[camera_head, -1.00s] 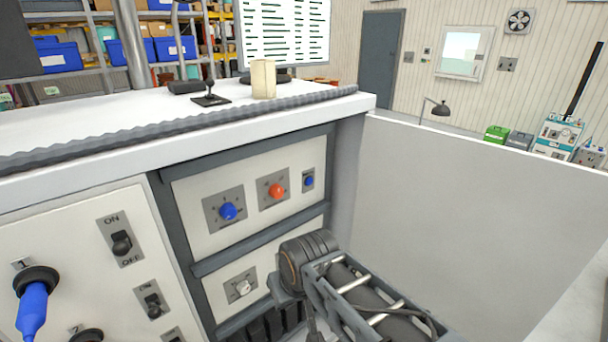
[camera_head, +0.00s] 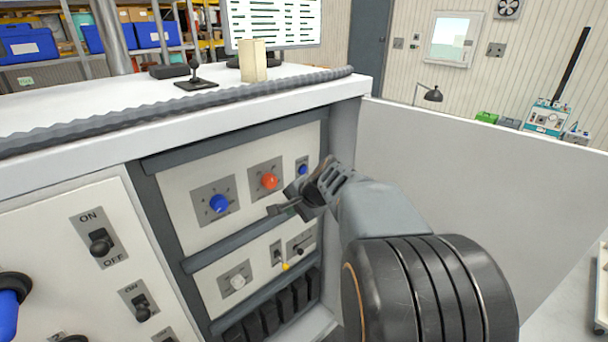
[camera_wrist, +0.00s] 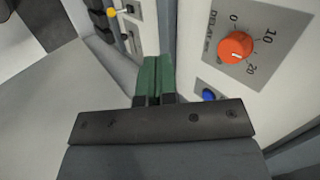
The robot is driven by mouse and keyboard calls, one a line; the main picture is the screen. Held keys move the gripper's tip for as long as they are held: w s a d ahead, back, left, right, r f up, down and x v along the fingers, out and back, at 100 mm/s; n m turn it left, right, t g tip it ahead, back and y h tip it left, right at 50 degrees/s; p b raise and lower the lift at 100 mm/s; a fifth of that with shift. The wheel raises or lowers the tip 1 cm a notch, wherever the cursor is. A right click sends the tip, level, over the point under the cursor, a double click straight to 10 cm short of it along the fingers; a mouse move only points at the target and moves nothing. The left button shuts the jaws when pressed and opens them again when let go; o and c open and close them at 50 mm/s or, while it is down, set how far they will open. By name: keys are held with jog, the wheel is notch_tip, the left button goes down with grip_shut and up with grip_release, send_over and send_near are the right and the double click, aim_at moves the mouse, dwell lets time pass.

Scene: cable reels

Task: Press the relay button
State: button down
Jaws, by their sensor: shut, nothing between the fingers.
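A small blue button (camera_head: 303,169) on a grey plate sits at the upper right of the white control panel (camera_head: 180,200). It also shows in the wrist view as a blue cap (camera_wrist: 208,95), partly hidden by my gripper's body. No label saying relay is readable. My gripper (camera_head: 277,210) is in front of the panel, with its tips left of and below the blue button. In the wrist view my gripper's green fingers (camera_wrist: 152,72) are shut together and empty. They appear apart from the button.
An orange dial (camera_head: 269,181) and a larger blue dial (camera_head: 219,203) sit left of the button. Below are a white knob (camera_head: 237,281) and a yellow-tipped lever (camera_head: 285,266). A white worktop (camera_head: 130,100) overhangs the panel. A pale partition (camera_head: 480,170) stands at right.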

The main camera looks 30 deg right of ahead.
aim_at(303, 170)
jog(key=w+d+f+m+t+h, duration=0.1)
jog(key=w+d+m, duration=0.1)
jog(key=d+m, duration=0.3)
jog(key=w+d+f+m+t+h, duration=0.1)
jog(key=d+m, duration=0.3)
jog(key=d, duration=0.7)
jog(key=shift+w+d+m+t+b, duration=0.35)
jog(key=shift+w+m+t+b, duration=0.05)
jog(key=shift+w+t, duration=0.2)
jog(key=shift+w, duration=0.1)
jog(key=w+a+p, duration=0.1)
jog(key=w+p, duration=0.2)
jog(key=w, duration=0.5)
jog(key=shift+w+a, duration=0.2)
jog(key=shift+a, duration=0.1)
jog(key=shift+w, duration=0.15)
dwell(0.6)
jog(key=shift+w+a, duration=0.1)
jog(key=shift+w, duration=0.2)
